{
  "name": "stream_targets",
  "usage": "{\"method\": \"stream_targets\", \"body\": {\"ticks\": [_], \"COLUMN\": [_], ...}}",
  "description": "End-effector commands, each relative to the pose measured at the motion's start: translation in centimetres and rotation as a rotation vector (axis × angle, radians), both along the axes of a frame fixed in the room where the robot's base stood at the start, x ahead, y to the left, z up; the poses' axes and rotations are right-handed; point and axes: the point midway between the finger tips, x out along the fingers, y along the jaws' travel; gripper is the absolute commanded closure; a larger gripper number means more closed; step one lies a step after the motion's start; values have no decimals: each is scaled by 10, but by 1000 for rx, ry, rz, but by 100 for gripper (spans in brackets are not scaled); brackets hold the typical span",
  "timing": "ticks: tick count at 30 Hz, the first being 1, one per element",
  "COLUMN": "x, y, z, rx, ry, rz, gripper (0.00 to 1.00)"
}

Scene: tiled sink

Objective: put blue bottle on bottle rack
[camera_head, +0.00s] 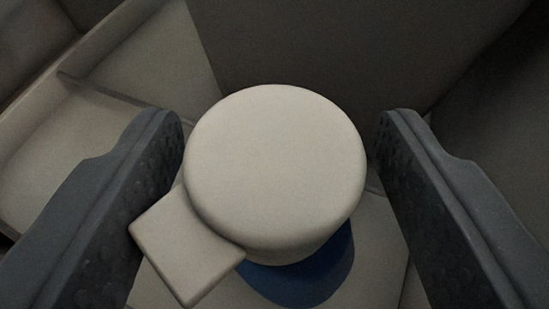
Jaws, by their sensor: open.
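The blue bottle (305,281) stands below its round, cream-white cap (275,160), which has a flat square tab (187,247) sticking out to the lower left. Only a small part of the blue body shows under the cap; the rest is hidden. My gripper (283,125) is open, with one dark grey finger on each side of the cap. The left finger is close to the cap's left edge, and the right finger has a small gap from its right edge. The bottle rack cannot be made out in this view.
Pale tiled surfaces with a raised ledge (62,74) lie at the upper left. A dark grey wall (350,60) rises behind the cap. Pale tile (372,235) shows under and beside the bottle.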

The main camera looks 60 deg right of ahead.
Motion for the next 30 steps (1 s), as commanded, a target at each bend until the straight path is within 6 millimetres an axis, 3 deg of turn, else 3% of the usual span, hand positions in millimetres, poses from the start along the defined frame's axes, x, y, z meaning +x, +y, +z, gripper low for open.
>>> {"method": "stream_targets", "body": {"ticks": [5,21,30], "x": [-4,-50,-61], "y": [7,76,91], "z": [5,40,47], "rx": [-1,0,1], "ry": [1,1,0], "rz": [2,3,-1], "gripper": [42,42,42]}}
